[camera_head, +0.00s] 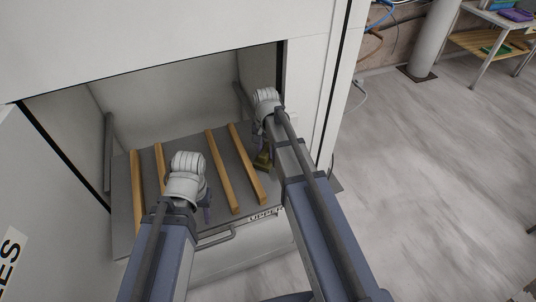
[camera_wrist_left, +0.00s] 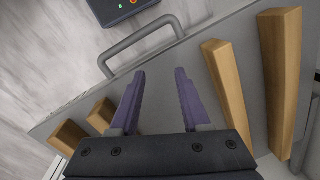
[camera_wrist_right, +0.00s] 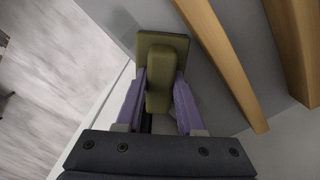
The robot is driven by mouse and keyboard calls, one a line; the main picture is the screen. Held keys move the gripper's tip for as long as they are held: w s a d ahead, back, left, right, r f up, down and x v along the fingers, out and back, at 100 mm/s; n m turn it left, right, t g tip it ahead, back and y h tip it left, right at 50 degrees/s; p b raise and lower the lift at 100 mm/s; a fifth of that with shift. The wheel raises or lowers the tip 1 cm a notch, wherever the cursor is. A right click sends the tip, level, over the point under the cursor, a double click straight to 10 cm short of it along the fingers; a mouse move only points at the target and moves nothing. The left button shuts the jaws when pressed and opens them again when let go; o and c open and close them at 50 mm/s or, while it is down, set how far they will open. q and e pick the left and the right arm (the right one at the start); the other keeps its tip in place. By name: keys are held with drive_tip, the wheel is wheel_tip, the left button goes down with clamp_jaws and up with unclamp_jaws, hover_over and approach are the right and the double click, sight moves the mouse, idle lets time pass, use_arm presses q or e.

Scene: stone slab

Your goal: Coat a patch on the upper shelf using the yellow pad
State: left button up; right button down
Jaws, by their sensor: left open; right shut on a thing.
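The upper shelf (camera_head: 190,160) is a grey pulled-out panel with several wooden strips across it and a front label that is partly hidden. The yellow pad (camera_wrist_right: 163,62) is olive-yellow, with a flat plate and a raised grip. My right gripper (camera_wrist_right: 158,95) is shut on the pad's grip. The pad also shows in the head view (camera_head: 263,160), low over the shelf's right end, beside a wooden strip (camera_head: 247,163). I cannot tell whether it touches the shelf. My left gripper (camera_wrist_left: 158,95) is open and empty above the shelf's front part, between wooden strips.
A metal handle (camera_head: 216,238) is on the front edge of the shelf. White cabinet walls (camera_head: 150,40) enclose the shelf at the top and sides. A table (camera_head: 490,40) with several items stands at the far right. The floor (camera_head: 440,170) on the right is clear.

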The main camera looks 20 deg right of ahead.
drive_tip(key=shift+w, duration=0.55)
drive_tip(key=shift+w+a, duration=0.15)
drive_tip(key=shift+w, duration=1.45)
drive_tip(key=shift+w, duration=0.15)
drive_tip(key=shift+w+a+f, duration=0.1)
drive_tip(key=shift+w+a, duration=0.05)
drive_tip(key=shift+w, duration=1.3)
